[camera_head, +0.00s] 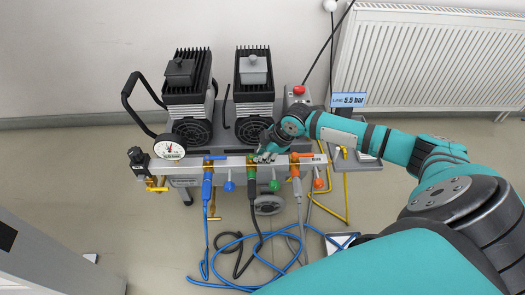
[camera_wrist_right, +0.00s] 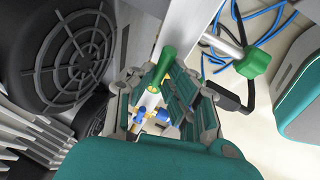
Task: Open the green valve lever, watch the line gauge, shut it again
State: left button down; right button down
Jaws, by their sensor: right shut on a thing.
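My right gripper (camera_head: 265,153) is at the middle of the metal manifold bar (camera_head: 232,163), at the green valve. In the wrist view the green valve lever (camera_wrist_right: 166,62) lies between the fingers of the right gripper (camera_wrist_right: 160,98), which is shut on it. In the head view the gripper mostly hides the lever. The green round knob (camera_head: 274,186) hangs below the bar. A round white dial gauge (camera_head: 169,150) stands at the bar's left end; its scale is too small to read. A blue-framed sign (camera_head: 349,100) reads "LINE 5.5 bar". My left gripper is out of view.
Blue (camera_head: 229,186) and orange (camera_head: 318,183) knobs flank the green one. Two finned compressor heads (camera_head: 187,75) stand behind the bar. A red button (camera_head: 299,90) is at their right. Blue hose coils (camera_head: 232,262) lie on the floor in front.

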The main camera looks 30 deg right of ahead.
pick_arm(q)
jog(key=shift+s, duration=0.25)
pick_arm(e)
jog(key=c, duration=1.3)
grip_release()
jog(key=shift+c, duration=0.2)
jog(key=shift+r, duration=0.1)
jog(key=v, duration=1.1)
jog(key=shift+r, duration=0.35)
jog(key=shift+s+d, duration=0.1)
jog(key=shift+s, duration=0.05)
